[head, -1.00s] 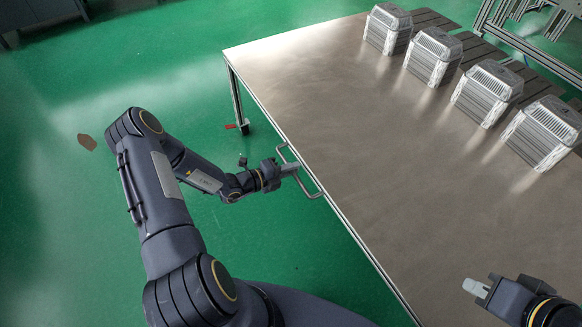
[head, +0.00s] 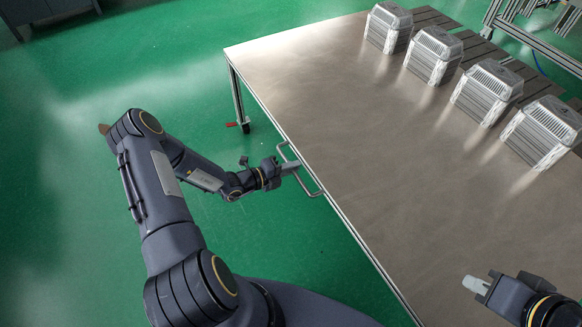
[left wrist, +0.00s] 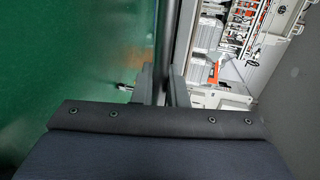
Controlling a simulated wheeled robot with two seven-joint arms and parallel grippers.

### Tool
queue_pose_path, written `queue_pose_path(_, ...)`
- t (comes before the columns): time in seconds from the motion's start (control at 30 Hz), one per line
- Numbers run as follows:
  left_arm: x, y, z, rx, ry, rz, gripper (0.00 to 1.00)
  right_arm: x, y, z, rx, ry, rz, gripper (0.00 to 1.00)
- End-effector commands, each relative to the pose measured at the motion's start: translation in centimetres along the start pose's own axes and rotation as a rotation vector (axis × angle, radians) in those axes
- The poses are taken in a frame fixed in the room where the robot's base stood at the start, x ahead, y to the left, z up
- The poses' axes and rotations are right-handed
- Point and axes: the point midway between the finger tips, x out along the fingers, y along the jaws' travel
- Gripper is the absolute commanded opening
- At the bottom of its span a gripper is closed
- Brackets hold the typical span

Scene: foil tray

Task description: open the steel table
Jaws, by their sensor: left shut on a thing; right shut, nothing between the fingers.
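The steel table (head: 350,140) is a large flat brushed-metal top that fills the right of the head view. A bar handle (head: 316,193) sticks out from its left edge. My left gripper (head: 296,166) is shut on this handle about midway along it. My right gripper (head: 474,285) is shut and empty over the front right of the tabletop.
Several grey ribbed metal blocks (head: 432,55) stand in a row along the table's far right side. A metal frame (head: 535,40) is behind them. A table leg (head: 237,95) shows at the far left corner. Green floor (head: 60,210) lies open to the left.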

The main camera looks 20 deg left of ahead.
Motion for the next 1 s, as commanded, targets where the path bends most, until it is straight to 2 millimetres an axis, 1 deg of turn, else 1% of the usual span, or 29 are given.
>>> queue_pose_path(0.17,0.0,0.1,0.0,0.000,0.001,0.003,0.00,0.0,0.0,0.0,0.000,0.000,0.000,0.00)
queue_pose_path(0.2,0.0,0.1,0.0,0.000,0.001,0.003,0.18,0.0,0.0,0.0,0.000,0.000,0.000,0.00)
queue_pose_path(0.3,0.0,0.1,0.0,0.000,0.001,0.002,0.30,0.0,0.0,0.0,0.000,0.000,0.000,0.00)
queue_pose_path(0.53,0.0,0.0,0.0,0.000,0.000,0.001,0.30,0.0,0.0,0.0,0.000,0.000,0.000,0.00)
queue_pose_path(0.63,-0.5,0.0,0.0,0.000,-0.001,0.002,0.30,-0.1,0.0,0.0,0.000,0.000,0.000,0.00)
queue_pose_path(0.77,-2.3,-0.1,0.1,0.000,-0.003,0.002,0.30,-0.3,-0.1,-0.2,0.000,0.000,0.000,0.00)
queue_pose_path(0.9,-4.8,0.0,0.1,-0.001,-0.004,0.003,0.30,-0.6,-0.3,-0.3,0.000,0.000,0.000,0.00)
queue_pose_path(1.0,-6.3,0.0,0.1,-0.001,-0.002,0.003,0.30,-0.7,-0.3,-0.3,0.000,0.000,0.000,0.00)
